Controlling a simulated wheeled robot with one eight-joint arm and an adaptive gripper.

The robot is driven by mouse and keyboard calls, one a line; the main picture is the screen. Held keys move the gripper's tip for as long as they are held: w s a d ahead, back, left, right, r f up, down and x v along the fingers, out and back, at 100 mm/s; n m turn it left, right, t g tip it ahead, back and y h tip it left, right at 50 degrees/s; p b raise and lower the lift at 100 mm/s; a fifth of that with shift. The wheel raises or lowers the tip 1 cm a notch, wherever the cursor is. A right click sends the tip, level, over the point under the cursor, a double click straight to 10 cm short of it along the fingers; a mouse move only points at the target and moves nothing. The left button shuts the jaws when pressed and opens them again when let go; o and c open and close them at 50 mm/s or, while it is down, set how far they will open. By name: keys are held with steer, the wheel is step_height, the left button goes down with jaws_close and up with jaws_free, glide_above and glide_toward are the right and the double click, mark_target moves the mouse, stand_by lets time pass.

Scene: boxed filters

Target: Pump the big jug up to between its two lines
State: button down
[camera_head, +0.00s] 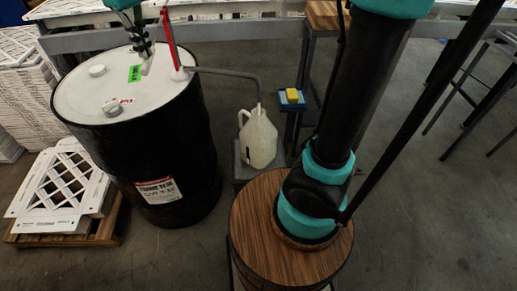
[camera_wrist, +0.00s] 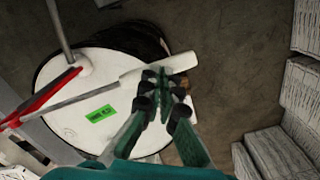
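The big jug (camera_head: 258,138), a pale translucent container with a handle, stands upright on a low grey stand. Its two lines and liquid level are too small to make out. A grey spout pipe (camera_head: 228,73) runs from the pump on the black drum (camera_head: 150,150) to the jug's mouth. The pump has a red lever (camera_head: 169,38) with a white grip (camera_head: 148,65); the lever (camera_wrist: 45,95) and grip (camera_wrist: 130,79) also show in the wrist view. My gripper (camera_head: 143,48) is at the white grip. In the wrist view its fingertips (camera_wrist: 159,75) are together, overlapping the grip; contact is unclear.
The drum's white lid carries a green label (camera_head: 135,73) and two caps. A blue tray with a yellow block (camera_head: 292,96) sits behind the jug. A round wooden-topped table (camera_head: 262,232) stands in front. Boxed filters (camera_head: 65,185) lie on a pallet at left.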

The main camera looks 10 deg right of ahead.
steer(key=shift+f, duration=1.1)
steer(key=shift+w+f, duration=0.15)
steer(key=shift+f, duration=0.5)
step_height(320, 180, up, 16)
steer(key=shift+f, duration=0.2)
stand_by(0.6)
stand_by(1.1)
